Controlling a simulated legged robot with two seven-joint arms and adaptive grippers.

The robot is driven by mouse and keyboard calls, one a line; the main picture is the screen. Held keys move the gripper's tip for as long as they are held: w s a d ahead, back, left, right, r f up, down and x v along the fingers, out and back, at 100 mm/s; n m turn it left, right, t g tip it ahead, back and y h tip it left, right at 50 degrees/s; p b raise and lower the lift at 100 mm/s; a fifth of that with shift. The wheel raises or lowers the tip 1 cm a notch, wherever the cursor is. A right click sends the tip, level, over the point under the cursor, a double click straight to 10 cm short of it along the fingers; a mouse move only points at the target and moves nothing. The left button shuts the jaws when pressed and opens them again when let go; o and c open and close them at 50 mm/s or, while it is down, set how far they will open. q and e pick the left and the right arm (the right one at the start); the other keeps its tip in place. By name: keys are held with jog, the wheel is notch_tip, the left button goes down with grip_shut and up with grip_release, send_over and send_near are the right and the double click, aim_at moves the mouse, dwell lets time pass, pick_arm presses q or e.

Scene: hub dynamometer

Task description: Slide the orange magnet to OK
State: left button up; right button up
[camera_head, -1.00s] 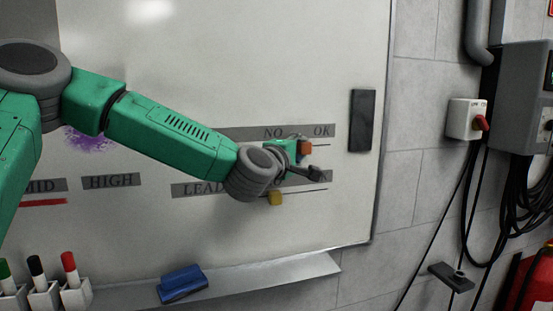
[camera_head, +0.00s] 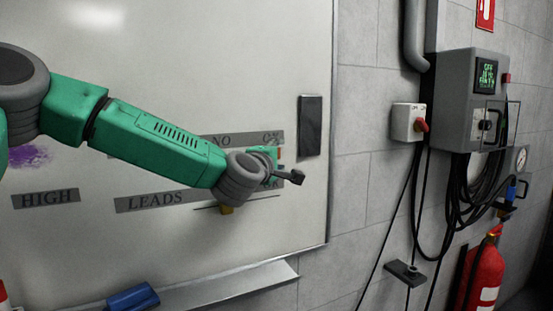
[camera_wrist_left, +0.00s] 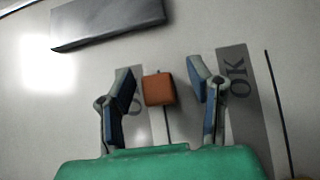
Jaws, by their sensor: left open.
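The orange magnet (camera_wrist_left: 159,89) is on the whiteboard, between the two open fingers of my left gripper (camera_wrist_left: 162,92), with a gap on each side. In the head view only a sliver of the magnet (camera_head: 281,153) shows past the gripper (camera_head: 284,168). It sits just below and slightly right of the upper OK label (camera_head: 271,138), on a thin dark line. In the wrist view, the left finger partly covers that label. The lower OK label (camera_wrist_left: 239,85) is beyond the right finger. My right gripper is not in view.
A yellow magnet (camera_head: 227,210) sits below the LEADS label (camera_head: 156,200), partly behind my wrist. A dark bar (camera_head: 310,125) is on the board right of the gripper, near its edge. A marker tray (camera_head: 235,283) with a blue eraser (camera_head: 133,298) runs below.

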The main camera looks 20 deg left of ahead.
pick_arm(q)
jog(key=s+d, duration=0.1)
jog(key=s, duration=1)
jog(key=shift+s+d, duration=0.15)
jog(key=shift+s, duration=0.15)
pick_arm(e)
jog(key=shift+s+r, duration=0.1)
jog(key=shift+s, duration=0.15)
pick_arm(q)
jog(key=shift+f, duration=0.1)
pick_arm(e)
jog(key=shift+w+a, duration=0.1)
